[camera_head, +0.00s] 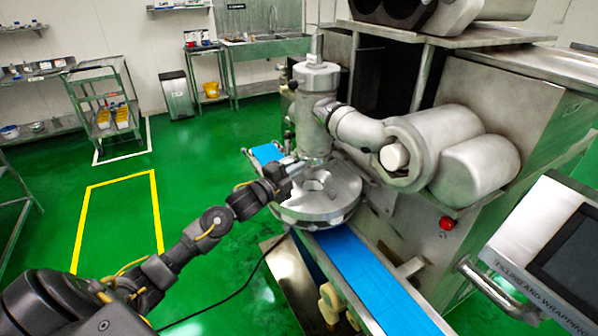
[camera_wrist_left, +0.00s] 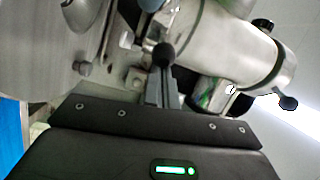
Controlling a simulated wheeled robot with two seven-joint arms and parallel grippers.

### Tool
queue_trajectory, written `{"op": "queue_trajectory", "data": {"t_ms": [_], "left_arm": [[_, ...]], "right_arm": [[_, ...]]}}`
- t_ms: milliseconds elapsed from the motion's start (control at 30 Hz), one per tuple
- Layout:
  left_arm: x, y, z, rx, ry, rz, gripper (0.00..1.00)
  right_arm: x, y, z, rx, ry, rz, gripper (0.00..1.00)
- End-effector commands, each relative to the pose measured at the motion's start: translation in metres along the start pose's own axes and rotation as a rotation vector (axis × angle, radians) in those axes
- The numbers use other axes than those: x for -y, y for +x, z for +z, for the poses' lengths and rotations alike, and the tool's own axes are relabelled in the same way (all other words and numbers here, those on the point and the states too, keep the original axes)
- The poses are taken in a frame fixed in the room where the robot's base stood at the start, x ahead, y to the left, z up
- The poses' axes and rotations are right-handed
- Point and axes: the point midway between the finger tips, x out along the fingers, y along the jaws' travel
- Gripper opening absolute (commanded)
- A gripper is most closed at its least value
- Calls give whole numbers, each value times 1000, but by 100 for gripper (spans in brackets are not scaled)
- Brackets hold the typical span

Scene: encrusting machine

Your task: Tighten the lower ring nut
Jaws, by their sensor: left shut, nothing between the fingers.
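The lower ring nut seems to be at the bottom of the upright steel cylinder (camera_head: 314,105), just above the round slotted disc (camera_head: 330,196); its outline is hard to make out. My left gripper (camera_head: 291,163) reaches in from the left, beside the cylinder's lower end and above the disc's left side. In the left wrist view its fingers (camera_wrist_left: 161,88) are together and empty. A lever with a black ball end (camera_wrist_left: 163,54) shows just beyond the fingertips; I cannot tell if they touch it. Another black ball (camera_wrist_left: 288,103) is at the right. My right gripper is out of view.
A blue conveyor belt (camera_head: 362,268) runs under the disc. A steel pipe (camera_head: 355,128) joins the cylinder to the machine at the right. A control panel (camera_head: 555,255) stands at the front right. The green floor (camera_head: 120,220) at left is clear.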

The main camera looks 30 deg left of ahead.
Motion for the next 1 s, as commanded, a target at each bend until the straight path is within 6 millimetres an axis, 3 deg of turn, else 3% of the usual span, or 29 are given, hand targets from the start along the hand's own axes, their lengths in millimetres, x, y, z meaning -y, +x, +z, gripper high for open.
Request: {"op": "queue_trajectory", "data": {"t_ms": [567,667,867,900,1000], "left_arm": [[0,-1,2,1,-1,0,0],[2,0,-5,-1,-1,-1,0],[4,6,-42,-4,-5,-1,0],[-4,-6,-35,1,2,3,0],[-4,-30,-28,0,4,3,0]], "right_arm": [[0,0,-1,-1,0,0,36],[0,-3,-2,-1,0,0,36],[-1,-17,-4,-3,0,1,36],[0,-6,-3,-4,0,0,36],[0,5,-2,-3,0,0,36]]}}
